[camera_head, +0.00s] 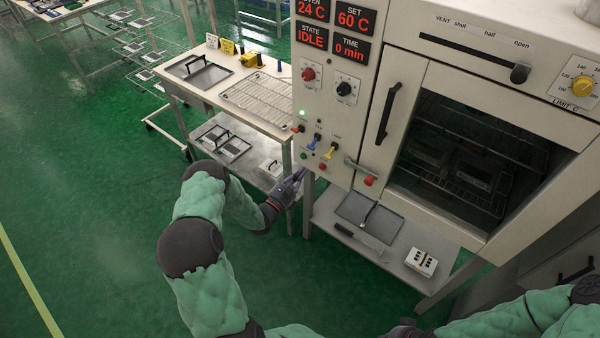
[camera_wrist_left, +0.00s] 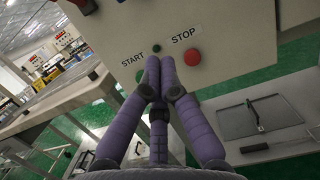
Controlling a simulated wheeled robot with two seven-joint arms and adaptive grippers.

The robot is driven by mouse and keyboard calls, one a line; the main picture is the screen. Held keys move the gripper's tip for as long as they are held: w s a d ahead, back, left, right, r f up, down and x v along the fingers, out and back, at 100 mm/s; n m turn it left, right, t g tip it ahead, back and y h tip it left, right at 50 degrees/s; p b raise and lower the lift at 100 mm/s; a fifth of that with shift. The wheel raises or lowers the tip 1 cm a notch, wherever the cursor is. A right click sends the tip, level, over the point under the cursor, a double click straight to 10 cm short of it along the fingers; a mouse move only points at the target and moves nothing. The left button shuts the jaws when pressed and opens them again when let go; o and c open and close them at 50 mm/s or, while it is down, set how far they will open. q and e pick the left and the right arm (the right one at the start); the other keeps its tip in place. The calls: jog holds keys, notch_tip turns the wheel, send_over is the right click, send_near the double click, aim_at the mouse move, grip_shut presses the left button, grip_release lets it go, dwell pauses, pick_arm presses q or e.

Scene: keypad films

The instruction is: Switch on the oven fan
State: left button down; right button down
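The oven's control panel (camera_head: 330,100) carries a row of three small toggle levers: a red one (camera_head: 298,128), a blue one (camera_head: 313,142) and a yellow one (camera_head: 329,152). Their labels are too small to read surely, so I cannot tell which is the fan's. My left gripper (camera_head: 298,177) is below the panel's lower left corner, under the levers and apart from them. In the left wrist view its purple fingers (camera_wrist_left: 155,62) are together and empty, in front of the START button (camera_wrist_left: 140,76) and STOP button (camera_wrist_left: 193,57).
The displays (camera_head: 335,30) read IDLE, 24 C and 60 C. The oven door (camera_head: 470,150) is shut. A low shelf (camera_head: 395,257) under the oven holds a tray, and a bench (camera_head: 240,110) with a wire rack stands to the left. Open floor lies further left.

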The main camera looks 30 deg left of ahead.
aim_at(318, 152)
pick_arm(q)
jog(key=b+x, duration=0.1)
jog(key=x, duration=0.6)
jog(key=shift+w+r, duration=0.1)
jog(key=shift+w, duration=0.3)
jog(key=shift+s+r, duration=0.55)
jog(key=shift+r, duration=0.25)
jog(key=shift+s+r, duration=0.5)
jog(key=shift+r, duration=0.25)
jog(key=shift+s+a+r, duration=0.1)
